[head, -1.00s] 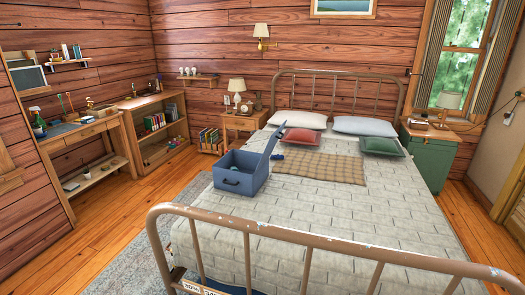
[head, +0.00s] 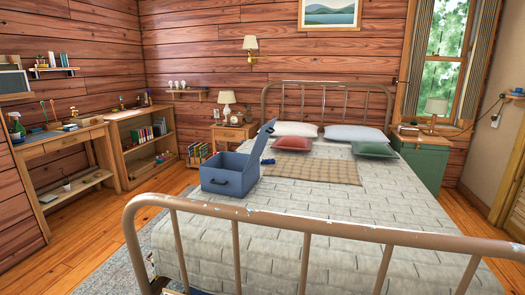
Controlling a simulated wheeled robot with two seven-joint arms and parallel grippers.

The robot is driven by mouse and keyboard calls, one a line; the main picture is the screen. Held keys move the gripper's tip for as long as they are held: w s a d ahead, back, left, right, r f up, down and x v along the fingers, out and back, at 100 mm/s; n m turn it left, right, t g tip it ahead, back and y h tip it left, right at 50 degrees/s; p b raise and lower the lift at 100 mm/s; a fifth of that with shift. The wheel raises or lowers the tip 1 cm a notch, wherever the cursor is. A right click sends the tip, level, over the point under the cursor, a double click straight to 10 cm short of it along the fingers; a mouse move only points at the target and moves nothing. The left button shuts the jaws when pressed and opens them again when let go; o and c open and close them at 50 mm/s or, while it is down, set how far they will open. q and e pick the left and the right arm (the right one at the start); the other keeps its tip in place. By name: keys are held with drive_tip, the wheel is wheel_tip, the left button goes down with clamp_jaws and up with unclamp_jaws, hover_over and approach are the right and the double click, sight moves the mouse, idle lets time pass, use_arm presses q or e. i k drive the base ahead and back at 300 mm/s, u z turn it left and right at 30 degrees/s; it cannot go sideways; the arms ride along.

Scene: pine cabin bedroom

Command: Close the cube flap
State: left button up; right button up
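The blue cube-shaped box (head: 229,181) stands on the left side of the bed, with a dark handle on its front face. Its flap (head: 260,142) is open and stands up, tilted, at the right side of the box. Neither of my grippers shows in the head view.
The metal bed footboard (head: 300,223) crosses the front, between me and the box. A plaid blanket (head: 312,170) and several pillows lie beyond the box. A desk (head: 60,142) and shelf stand left. Wooden floor (head: 95,225) is clear at the left.

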sight(266, 130)
drive_tip(key=z, duration=0.1)
drive_tip(key=k, duration=0.5)
drive_tip(key=u, duration=1)
drive_tip(key=i, duration=0.65)
drive_tip(key=u, duration=0.4)
drive_tip(key=i, duration=0.85)
drive_tip(key=z, duration=0.4)
